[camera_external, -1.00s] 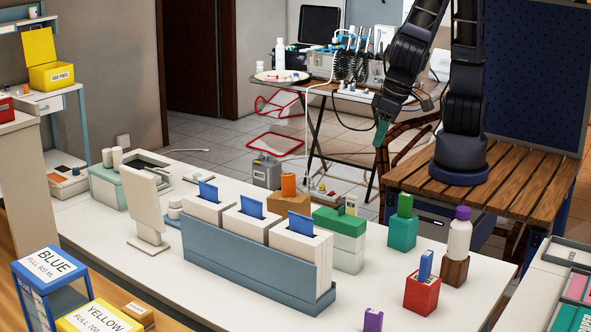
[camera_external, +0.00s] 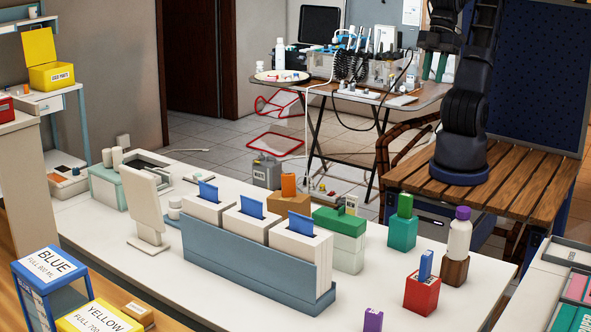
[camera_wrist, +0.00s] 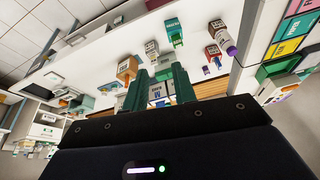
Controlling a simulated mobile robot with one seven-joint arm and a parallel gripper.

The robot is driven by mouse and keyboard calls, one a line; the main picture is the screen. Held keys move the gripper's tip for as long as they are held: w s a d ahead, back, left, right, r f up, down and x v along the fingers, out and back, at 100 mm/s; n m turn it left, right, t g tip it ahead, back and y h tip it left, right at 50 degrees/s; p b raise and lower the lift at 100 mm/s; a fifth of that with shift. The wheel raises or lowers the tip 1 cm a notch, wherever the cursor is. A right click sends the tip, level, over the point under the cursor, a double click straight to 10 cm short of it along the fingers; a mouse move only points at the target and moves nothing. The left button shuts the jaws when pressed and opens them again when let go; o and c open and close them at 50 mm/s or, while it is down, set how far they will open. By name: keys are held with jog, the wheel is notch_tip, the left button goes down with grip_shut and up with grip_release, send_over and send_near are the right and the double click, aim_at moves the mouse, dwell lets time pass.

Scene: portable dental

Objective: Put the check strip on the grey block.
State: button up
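An orange strip (camera_external: 288,184) stands in the tan block (camera_external: 288,207). My gripper (camera_external: 434,68) is raised at the upper right, its two green fingers pointing down. They also show in the wrist view (camera_wrist: 160,76), parted and with nothing visibly held.
A blue-grey rack (camera_external: 245,265) with white boxes and blue strips fills the table's middle. Green (camera_external: 402,232) and red (camera_external: 422,293) blocks and a purple-capped bottle (camera_external: 459,238) stand at the right. A small white screen (camera_external: 146,205) stands left.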

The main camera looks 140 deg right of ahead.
jog(key=shift+s+a+r+n, duration=0.1)
jog(key=shift+s+a+n, duration=0.15)
jog(key=shift+s+n, duration=0.3)
jog(key=shift+s+a+r+n, duration=0.1)
jog(key=shift+s+a+n, duration=0.2)
jog(key=shift+s, duration=0.45)
jog(key=shift+d, duration=0.1)
dwell(0.3)
